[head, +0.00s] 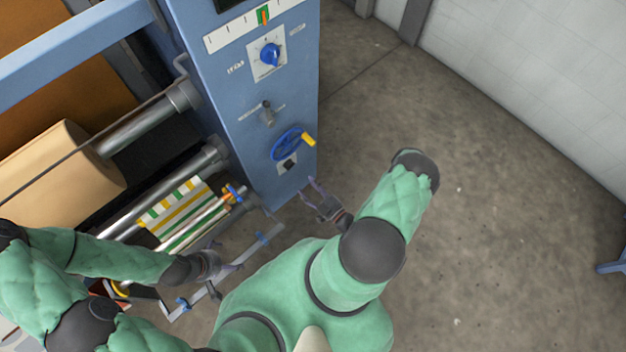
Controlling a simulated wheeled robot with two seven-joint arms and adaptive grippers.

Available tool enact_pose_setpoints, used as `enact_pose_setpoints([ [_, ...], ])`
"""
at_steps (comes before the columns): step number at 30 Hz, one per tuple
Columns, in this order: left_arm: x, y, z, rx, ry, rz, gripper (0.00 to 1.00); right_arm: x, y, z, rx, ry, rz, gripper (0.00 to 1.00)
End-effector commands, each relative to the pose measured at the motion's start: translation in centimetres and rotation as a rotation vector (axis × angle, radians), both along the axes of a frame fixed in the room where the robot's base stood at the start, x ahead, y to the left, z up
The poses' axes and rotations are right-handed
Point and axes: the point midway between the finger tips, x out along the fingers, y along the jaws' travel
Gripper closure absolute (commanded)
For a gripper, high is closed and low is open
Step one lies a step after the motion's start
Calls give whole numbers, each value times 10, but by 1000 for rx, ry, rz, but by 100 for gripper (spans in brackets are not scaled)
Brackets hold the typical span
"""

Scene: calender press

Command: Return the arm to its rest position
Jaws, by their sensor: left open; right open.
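My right arm (398,200) in its green padded cover bends at a dark elbow joint, out over the floor to the right of the machine. Its gripper (309,189) is open and empty beside the lower right edge of the blue panel. My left arm (120,257) comes in from the left, low in the view. Its gripper (228,279) is open near the blue-clipped frame below the rollers. I see nothing held in it. Whether its fingers touch the frame I cannot tell.
The blue machine panel (225,110) carries a blue knob (270,55) and a blue handwheel (287,145) with a yellow handle. Steel rollers, a tan roll (65,165) and a striped web (180,212) are at left.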

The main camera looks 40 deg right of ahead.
Motion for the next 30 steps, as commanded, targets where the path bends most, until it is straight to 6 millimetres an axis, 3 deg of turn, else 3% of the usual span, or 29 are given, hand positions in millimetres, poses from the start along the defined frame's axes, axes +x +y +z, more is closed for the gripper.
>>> enact_pose_setpoints([
  [7,0,0,0,0,0,0,0,-14,-1,0,2,0,-1,37],
  [25,0,0,0,0,0,0,0,-14,1,1,-3,0,7,37],
  [28,0,0,2,0,0,0,0,-8,15,7,-45,-2,75,37],
  [30,0,0,5,0,0,0,0,-3,39,16,-118,-11,186,37],
])
